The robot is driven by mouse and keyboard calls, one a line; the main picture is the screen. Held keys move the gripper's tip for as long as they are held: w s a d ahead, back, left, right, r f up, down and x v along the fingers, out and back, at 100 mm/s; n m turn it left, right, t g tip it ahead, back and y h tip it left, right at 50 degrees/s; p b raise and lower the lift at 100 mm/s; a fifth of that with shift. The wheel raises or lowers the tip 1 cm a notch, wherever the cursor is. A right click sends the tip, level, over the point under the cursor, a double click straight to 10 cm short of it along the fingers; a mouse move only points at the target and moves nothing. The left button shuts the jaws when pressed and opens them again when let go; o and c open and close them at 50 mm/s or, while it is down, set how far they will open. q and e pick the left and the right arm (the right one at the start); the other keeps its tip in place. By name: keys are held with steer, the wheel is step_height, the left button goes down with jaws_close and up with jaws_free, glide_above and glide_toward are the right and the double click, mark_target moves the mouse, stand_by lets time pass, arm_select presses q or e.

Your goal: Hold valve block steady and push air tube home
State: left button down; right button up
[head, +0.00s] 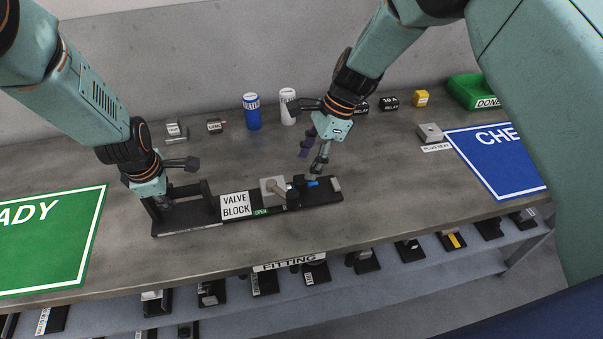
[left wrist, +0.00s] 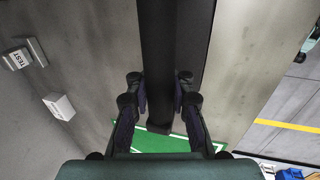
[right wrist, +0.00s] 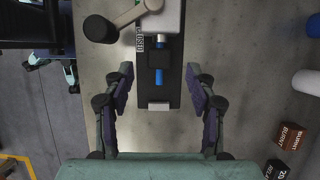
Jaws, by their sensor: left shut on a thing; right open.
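The valve block fixture is a long black base (head: 205,226) on the bench, with a grey block (head: 272,190) and its tan lever near the middle. In the right wrist view, a short blue air tube (right wrist: 158,77) runs through a black holder (right wrist: 160,60) towards the grey block (right wrist: 168,14). I cannot tell how deep it sits.
A green mat (head: 45,240) lies left and a blue mat (head: 510,155) right. A blue can (head: 252,112), a white can (head: 288,105), relay boxes and a green bin (head: 472,92) stand at the back. A lower shelf (head: 330,290) holds several fittings below the front edge.

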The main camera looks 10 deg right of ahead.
arm_select(q)
steer(key=shift+r, duration=0.1)
arm_select(e)
steer(key=v, duration=0.5)
steer(key=shift+r, duration=0.15)
stand_by(0.7)
arm_select(q)
steer(key=c, duration=1.1)
jaws_free()
steer(key=v, duration=1.2)
